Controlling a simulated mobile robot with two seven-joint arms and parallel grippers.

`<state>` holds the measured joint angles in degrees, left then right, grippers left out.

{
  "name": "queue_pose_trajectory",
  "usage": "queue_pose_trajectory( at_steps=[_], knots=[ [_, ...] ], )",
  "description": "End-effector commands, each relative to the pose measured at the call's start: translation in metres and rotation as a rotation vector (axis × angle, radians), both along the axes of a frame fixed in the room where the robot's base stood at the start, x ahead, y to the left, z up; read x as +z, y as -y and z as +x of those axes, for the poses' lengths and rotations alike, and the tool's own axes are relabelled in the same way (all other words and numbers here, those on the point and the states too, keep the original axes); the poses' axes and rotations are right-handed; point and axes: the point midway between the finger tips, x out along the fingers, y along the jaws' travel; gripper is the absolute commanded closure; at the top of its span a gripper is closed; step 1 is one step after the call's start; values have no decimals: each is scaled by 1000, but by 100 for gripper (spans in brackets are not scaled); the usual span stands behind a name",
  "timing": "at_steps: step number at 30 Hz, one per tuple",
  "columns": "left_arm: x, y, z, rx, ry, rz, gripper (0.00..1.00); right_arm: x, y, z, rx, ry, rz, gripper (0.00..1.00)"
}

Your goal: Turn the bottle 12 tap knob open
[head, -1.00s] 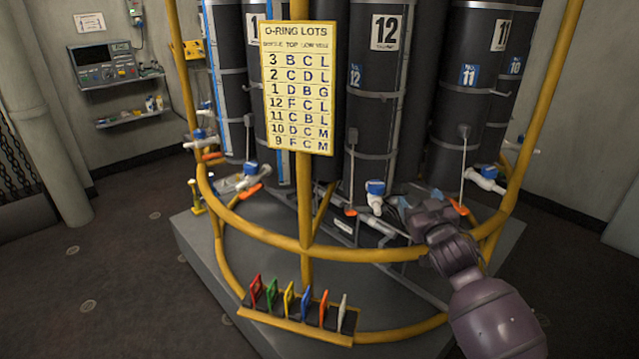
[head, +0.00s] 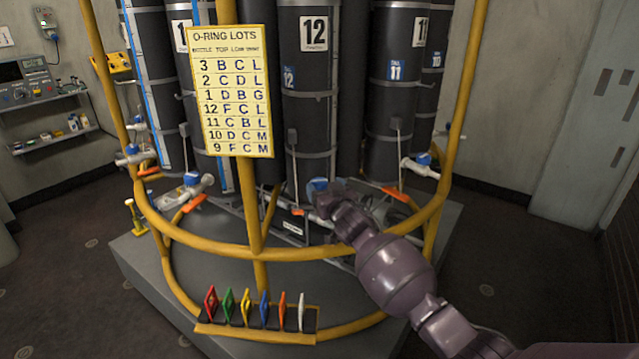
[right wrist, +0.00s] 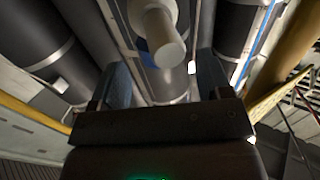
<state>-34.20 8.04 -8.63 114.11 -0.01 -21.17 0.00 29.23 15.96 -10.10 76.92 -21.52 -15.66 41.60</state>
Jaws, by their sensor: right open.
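Bottle 12 (head: 309,75) is a tall black cylinder with a white "12" label, standing behind the yellow rail. Its blue tap knob (head: 317,185) sits low in front of it, partly covered by my right gripper (head: 328,202). In the right wrist view, my open right gripper (right wrist: 163,80) has its two dark fingers spread wide. A white tap part (right wrist: 165,42) with some blue beside it shows between and beyond the fingers. I cannot tell whether the fingers touch it. My left gripper is not in view.
A yellow rail (head: 290,252) curves in front of the bottles, beneath my right forearm. A yellow O-ring lots sign (head: 232,92) hangs left of bottle 12. Bottle 11's tap (head: 422,165) is to the right. A rack of coloured tags (head: 255,328) is at the front.

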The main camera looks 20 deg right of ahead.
Motion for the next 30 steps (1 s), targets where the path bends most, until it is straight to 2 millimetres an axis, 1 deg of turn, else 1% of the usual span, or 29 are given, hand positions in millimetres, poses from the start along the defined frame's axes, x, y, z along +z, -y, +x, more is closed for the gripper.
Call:
queue_pose_trajectory(
  at_steps=[1,3,9,15,23,30],
  knots=[
    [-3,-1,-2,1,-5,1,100,0,-1,7,0,-1,0,29],
    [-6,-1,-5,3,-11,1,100,0,-2,16,0,-1,0,29],
    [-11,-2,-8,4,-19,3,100,0,-3,33,0,0,1,29],
    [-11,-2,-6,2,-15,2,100,0,-3,39,0,0,1,29],
    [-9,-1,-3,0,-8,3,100,0,-3,39,0,0,0,29],
    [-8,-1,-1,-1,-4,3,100,0,-3,39,0,0,0,65]
  ],
)
